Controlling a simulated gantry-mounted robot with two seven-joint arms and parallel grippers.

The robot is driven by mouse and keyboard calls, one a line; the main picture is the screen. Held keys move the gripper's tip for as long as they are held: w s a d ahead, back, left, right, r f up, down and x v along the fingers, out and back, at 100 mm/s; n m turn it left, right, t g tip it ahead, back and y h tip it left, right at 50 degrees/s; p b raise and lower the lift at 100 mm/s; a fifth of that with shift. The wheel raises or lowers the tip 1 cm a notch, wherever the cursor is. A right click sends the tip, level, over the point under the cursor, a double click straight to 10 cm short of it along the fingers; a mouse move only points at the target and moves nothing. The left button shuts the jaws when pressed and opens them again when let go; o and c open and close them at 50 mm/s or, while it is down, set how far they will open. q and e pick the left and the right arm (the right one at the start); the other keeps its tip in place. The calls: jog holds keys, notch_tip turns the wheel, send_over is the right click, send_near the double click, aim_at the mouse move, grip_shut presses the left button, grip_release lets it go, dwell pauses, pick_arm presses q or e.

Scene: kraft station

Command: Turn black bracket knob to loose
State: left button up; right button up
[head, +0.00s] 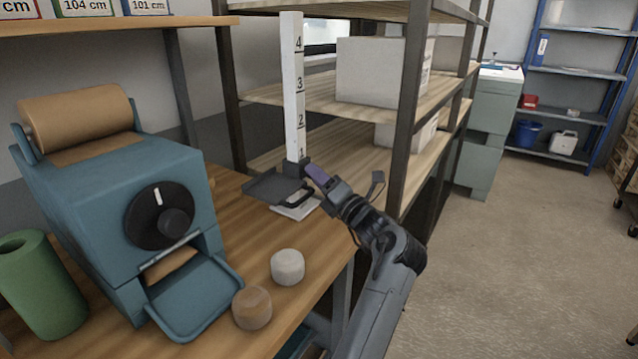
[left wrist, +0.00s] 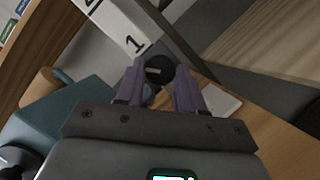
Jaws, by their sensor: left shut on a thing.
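A white post (head: 293,90) with numbers 1 to 4 stands upright near the table's far end. The black bracket (head: 268,186), a flat dark plate, is at the post's lower end near the 1. My left gripper (head: 311,170) reaches it from the lower right, its purple fingers at the bracket beside the post. In the left wrist view, the round black bracket knob (left wrist: 161,71) sits between the two purple fingertips, which are shut on its sides. A short light mark shows on the knob's face. In the head view the gripper mostly hides the knob. My right gripper is not in view.
A blue dispenser (head: 110,190) with a brown roll and a black dial stands at left. A green roll (head: 42,285), a white round block (head: 287,267) and a brown one (head: 252,307) are nearby. A wooden shelf unit (head: 330,100) stands behind the arm.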

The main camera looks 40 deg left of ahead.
pick_arm(q)
jog(key=o, duration=1)
jog(key=shift+o, duration=0.2)
jog(key=p+v, duration=0.2)
jog(key=v, duration=0.8)
jog(key=shift+s+d+f, duration=0.1)
jog(key=shift+d+f, duration=0.05)
jog(key=shift+d, duration=0.2)
